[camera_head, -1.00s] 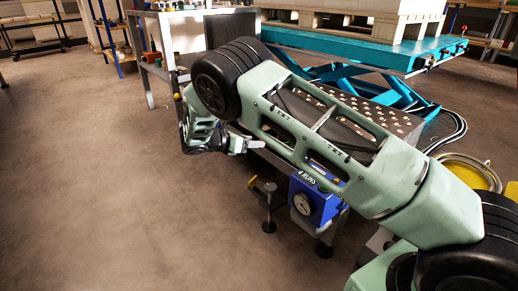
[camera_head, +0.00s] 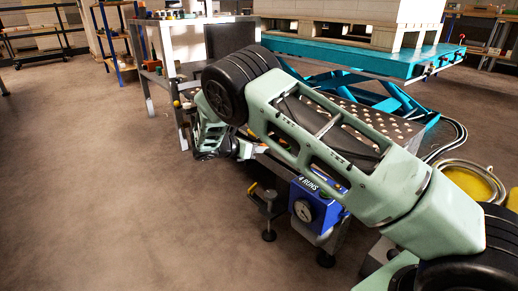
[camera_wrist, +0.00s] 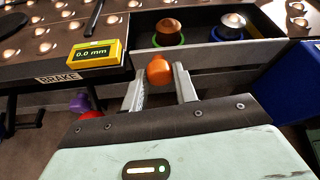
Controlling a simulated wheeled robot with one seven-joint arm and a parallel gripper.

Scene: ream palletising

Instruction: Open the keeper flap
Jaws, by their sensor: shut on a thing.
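In the wrist view my gripper (camera_wrist: 159,82) has its two pale fingers on either side of an orange ball knob (camera_wrist: 158,68), shut on it. The knob sits at the front edge of the ball-studded table, below a grey metal strip (camera_wrist: 235,54). I cannot tell clearly which part is the keeper flap; the strip behind the knob may be it. In the head view my gripper (camera_head: 243,150) is small and partly hidden by my arm, beside the table's near left end.
Behind the strip lies a dark recess with a copper knob (camera_wrist: 168,32) and a silver knob (camera_wrist: 231,25). A yellow gauge (camera_wrist: 96,53) reads 0.0 mm above a BRAKE label (camera_wrist: 57,78). A blue box with a dial (camera_head: 316,205) stands nearby. The floor at left is clear.

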